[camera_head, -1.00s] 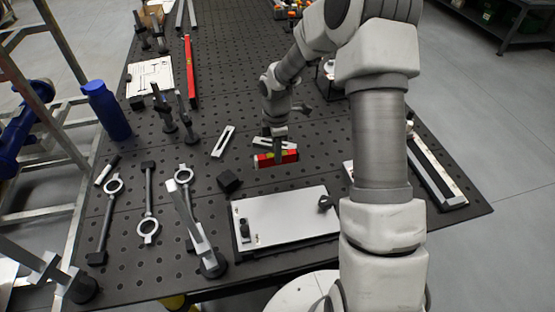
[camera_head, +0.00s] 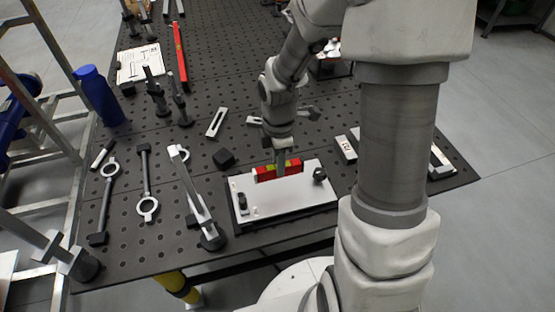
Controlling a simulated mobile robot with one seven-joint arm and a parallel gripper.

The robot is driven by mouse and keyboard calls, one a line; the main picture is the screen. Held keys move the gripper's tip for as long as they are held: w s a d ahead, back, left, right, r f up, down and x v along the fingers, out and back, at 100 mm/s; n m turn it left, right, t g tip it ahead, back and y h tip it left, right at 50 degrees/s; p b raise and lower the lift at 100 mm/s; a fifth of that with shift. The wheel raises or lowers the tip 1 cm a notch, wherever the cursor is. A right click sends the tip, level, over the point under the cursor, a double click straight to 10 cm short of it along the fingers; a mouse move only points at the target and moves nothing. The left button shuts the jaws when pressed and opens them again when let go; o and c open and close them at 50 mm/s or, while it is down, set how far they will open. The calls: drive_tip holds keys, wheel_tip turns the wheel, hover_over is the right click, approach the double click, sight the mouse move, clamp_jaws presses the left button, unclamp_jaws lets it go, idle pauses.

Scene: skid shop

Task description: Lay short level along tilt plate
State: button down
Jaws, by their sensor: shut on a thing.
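The short level (camera_head: 264,174) is a small red bar with a yellow-green middle. My gripper (camera_head: 280,170) is shut on its middle and holds it level, lengthwise across the picture. The tilt plate (camera_head: 285,198) is a light grey rectangular plate on a dark base at the front of the table. The level is over the plate's far edge. I cannot tell whether it touches the plate. A dark knob stands at the plate's left (camera_head: 242,201) and another at its right (camera_head: 319,175).
A dark block (camera_head: 223,158) and a slotted bar (camera_head: 215,122) lie behind the plate. A clamp (camera_head: 200,205) and ring-ended rods (camera_head: 147,185) are to the left. A long red level (camera_head: 180,58) and a blue bottle (camera_head: 98,95) are farther back. The perforated table (camera_head: 190,150) is partly clear.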

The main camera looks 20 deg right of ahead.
drive_tip(key=shift+f+b, duration=0.95)
drive_tip(key=shift+f, duration=0.35)
drive_tip(key=shift+f, duration=0.2)
drive_tip(key=shift+f, duration=0.2)
drive_tip(key=shift+f+b, duration=1.15)
drive_tip(key=shift+f, duration=0.3)
drive_tip(key=shift+c, duration=1.8)
unclamp_jaws()
drive_tip(key=shift+r, duration=0.2)
drive_tip(key=shift+r+p, duration=3.3)
drive_tip(key=shift+r, duration=0.05)
